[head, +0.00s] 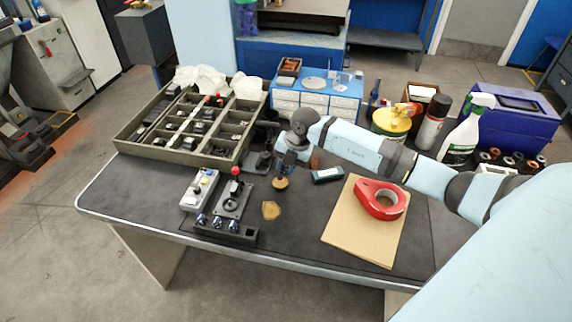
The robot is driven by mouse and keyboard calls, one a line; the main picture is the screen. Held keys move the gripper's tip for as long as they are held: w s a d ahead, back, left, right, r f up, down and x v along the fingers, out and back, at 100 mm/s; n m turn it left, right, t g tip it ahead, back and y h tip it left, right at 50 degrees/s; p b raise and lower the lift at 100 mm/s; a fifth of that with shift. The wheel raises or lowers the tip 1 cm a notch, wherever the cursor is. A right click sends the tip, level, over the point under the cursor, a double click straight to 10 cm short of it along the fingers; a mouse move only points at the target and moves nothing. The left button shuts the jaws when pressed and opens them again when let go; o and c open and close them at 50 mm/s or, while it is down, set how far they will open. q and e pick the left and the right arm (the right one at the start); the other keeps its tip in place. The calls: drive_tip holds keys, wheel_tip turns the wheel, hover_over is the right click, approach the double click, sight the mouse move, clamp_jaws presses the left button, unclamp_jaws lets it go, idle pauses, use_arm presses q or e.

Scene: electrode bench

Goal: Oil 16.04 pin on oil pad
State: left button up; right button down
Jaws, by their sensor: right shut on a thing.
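My right gripper (284,172) points down over the middle of the dark bench mat. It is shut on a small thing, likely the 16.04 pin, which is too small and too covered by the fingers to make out. A small brown round piece (280,184) shows right at the fingertips; I cannot tell whether they touch it. A flat tan patch (271,210), possibly the oil pad, lies on the mat just in front of the gripper. A black rack (240,235) with blue-and-silver knobbed pins stands at the bench's front edge. My left gripper is not in view.
A compartment tray (125,138) fills the back left. A grey control box (196,190) and a red-knobbed lever unit (234,200) stand left of the gripper. A red tape dispenser (372,204) sits on brown board (350,240) at right. A spray bottle (462,138) and cans stand behind.

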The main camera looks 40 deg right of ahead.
drive_tip(key=shift+f, duration=0.15)
drive_tip(key=shift+f, duration=0.35)
idle(0.4)
idle(0.5)
drive_tip(key=shift+f, duration=0.15)
idle(0.6)
drive_tip(key=shift+r+p, duration=2.65)
drive_tip(key=shift+r, duration=0.9)
